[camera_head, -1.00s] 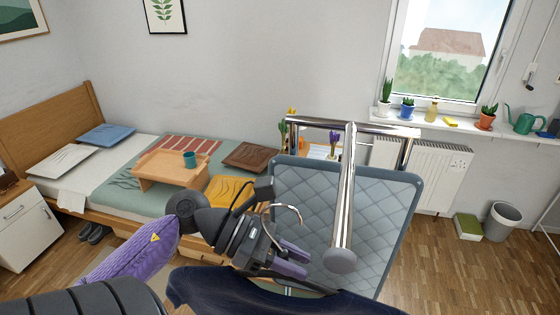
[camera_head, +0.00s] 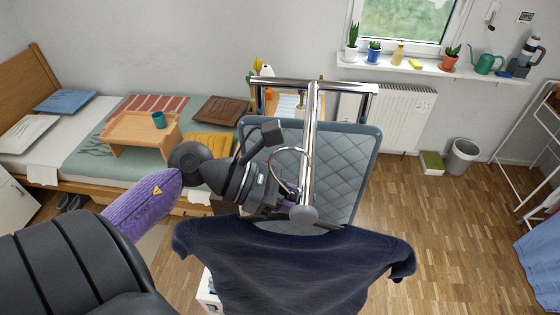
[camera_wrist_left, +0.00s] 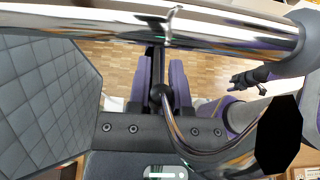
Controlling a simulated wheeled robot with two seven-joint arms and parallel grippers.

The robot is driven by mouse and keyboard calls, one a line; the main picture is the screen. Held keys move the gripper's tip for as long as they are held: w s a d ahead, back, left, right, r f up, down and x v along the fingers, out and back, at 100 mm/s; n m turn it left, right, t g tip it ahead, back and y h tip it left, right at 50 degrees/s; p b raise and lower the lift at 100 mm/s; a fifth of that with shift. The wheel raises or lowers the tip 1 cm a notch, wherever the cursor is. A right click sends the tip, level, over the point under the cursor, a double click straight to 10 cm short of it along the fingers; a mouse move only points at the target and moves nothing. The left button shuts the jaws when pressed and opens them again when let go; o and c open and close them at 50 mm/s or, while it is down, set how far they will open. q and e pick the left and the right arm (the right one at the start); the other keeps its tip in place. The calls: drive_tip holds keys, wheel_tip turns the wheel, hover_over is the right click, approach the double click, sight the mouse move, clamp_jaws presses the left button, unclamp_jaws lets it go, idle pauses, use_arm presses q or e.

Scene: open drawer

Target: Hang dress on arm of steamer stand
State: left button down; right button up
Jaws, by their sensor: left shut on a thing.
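The navy dress (camera_head: 300,268) hangs spread below my left gripper (camera_head: 285,208), which is shut on its hanger. The hanger's metal hook (camera_head: 304,160) curves up beside and across the chrome arm of the steamer stand (camera_head: 312,120). The chrome arm points towards me and ends in a grey cap (camera_head: 303,215). In the left wrist view the bar (camera_wrist_left: 120,28) crosses the top, and the hook's thin tip (camera_wrist_left: 172,15) overlaps it. I cannot tell whether the hook touches the bar. The purple fingers (camera_wrist_left: 160,85) are close together around the hanger neck. My right gripper seems to show small (camera_wrist_left: 245,78).
The stand's quilted grey board (camera_head: 345,170) is behind the gripper. A bed with a wooden tray (camera_head: 135,135) is at the left. Wooden floor is clear between stand and rack.

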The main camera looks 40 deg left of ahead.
use_arm(q)
drive_tip(key=shift+w+d+r+p, duration=0.1)
drive_tip(key=shift+w+d+p, duration=0.35)
drive_tip(key=shift+d, duration=0.35)
drive_tip(key=shift+w+d+f+b, duration=0.1)
drive_tip(key=shift+f+b, duration=0.25)
drive_tip(key=shift+b, duration=0.05)
drive_tip(key=shift+f+b, duration=1.05)
